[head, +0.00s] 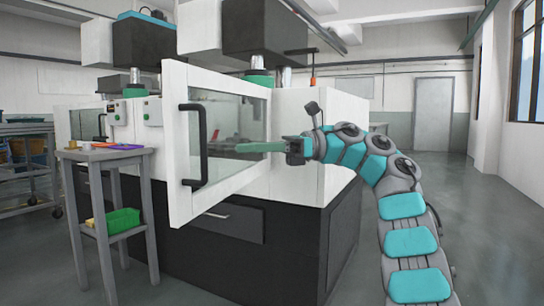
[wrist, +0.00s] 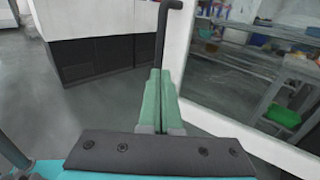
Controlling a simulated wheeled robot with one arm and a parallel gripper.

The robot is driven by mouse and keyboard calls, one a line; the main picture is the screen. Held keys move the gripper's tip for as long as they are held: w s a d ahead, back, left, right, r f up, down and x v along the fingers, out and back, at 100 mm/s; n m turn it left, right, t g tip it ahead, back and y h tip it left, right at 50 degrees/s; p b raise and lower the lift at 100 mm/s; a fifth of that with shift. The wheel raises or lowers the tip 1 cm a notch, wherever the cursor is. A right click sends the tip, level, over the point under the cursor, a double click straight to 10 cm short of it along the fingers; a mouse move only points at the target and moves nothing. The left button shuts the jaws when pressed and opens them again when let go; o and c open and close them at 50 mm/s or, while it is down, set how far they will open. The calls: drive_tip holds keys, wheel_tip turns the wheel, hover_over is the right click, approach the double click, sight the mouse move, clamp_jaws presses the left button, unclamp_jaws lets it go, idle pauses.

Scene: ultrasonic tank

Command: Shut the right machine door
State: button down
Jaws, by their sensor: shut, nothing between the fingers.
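The right machine door (head: 180,150) is a white frame around a clear pane, standing swung out from the machine in the head view. Its black bar handle (head: 203,145) is on the left part of the frame. In the wrist view the door frame (wrist: 176,45) and the handle (wrist: 160,35) show beyond the fingers. My gripper (head: 240,147) is shut and empty, with its green fingers pointing left across the pane in the head view. In the wrist view my fingertips (wrist: 160,72) overlap the lower end of the handle; contact cannot be told.
The white and black machine (head: 325,225) stands behind the door. A grey side table (head: 78,156) with a green basket (head: 123,221) on its lower shelf stands left of the door. A shelf cart (head: 28,128) is farther left. The floor (head: 440,185) at the right is clear.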

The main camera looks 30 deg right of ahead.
drive_tip(key=shift+w+a+b, duration=0.2)
drive_tip(key=shift+w+a, duration=0.05)
drive_tip(key=shift+a, duration=1.15)
drive_tip(key=shift+w+a+b, duration=0.2)
drive_tip(key=shift+a, duration=1.15)
drive_tip(key=shift+a, duration=0.1)
